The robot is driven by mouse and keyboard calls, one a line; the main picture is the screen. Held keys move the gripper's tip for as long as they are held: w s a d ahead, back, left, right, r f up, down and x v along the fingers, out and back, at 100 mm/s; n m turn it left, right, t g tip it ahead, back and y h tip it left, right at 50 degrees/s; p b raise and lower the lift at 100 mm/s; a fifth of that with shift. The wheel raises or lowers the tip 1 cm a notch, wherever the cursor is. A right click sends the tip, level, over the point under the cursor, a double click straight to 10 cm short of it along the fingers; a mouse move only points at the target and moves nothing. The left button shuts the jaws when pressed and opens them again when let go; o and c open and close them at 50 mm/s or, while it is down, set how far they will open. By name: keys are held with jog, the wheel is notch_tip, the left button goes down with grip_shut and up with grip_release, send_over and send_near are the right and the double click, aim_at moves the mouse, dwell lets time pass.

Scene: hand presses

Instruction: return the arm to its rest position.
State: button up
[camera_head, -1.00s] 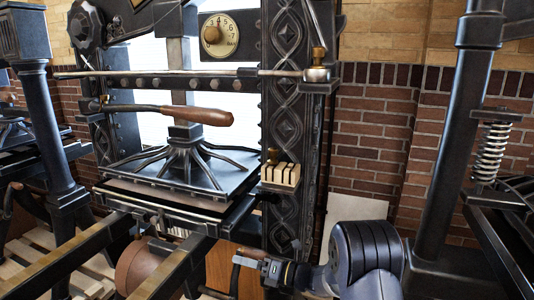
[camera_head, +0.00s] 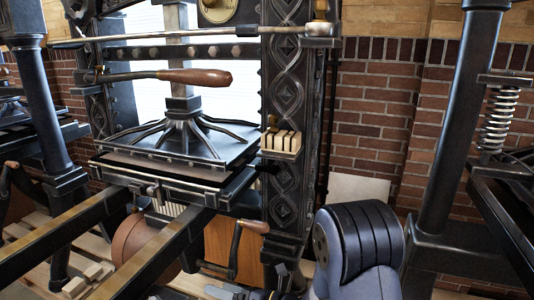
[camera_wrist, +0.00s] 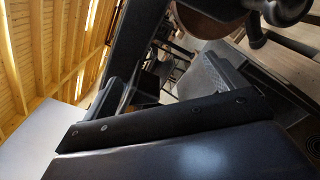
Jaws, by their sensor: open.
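My arm shows as a large dark, rounded link at the bottom right of the head view. My gripper (camera_head: 225,292) is low beside it, partly cut off by the bottom edge, in front of the press. The head view shows too little of its jaws to judge their gap. In the wrist view, dark gripper parts fill the lower middle, and I see nothing held between them. My gripper is open.
A black hand press with a wooden-handled bar (camera_head: 195,77) stands ahead. Its rails (camera_head: 60,228) reach toward me on the left. A crank handle (camera_head: 254,226) juts out near my arm. Another press column (camera_head: 457,130) stands on the right, before a brick wall (camera_head: 375,110).

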notch_tip(320, 180, down, 6)
jog(key=s+b, duration=0.2)
jog(key=b, duration=0.2)
jog(key=shift+s+a, duration=0.3)
jog(key=shift+a, duration=0.15)
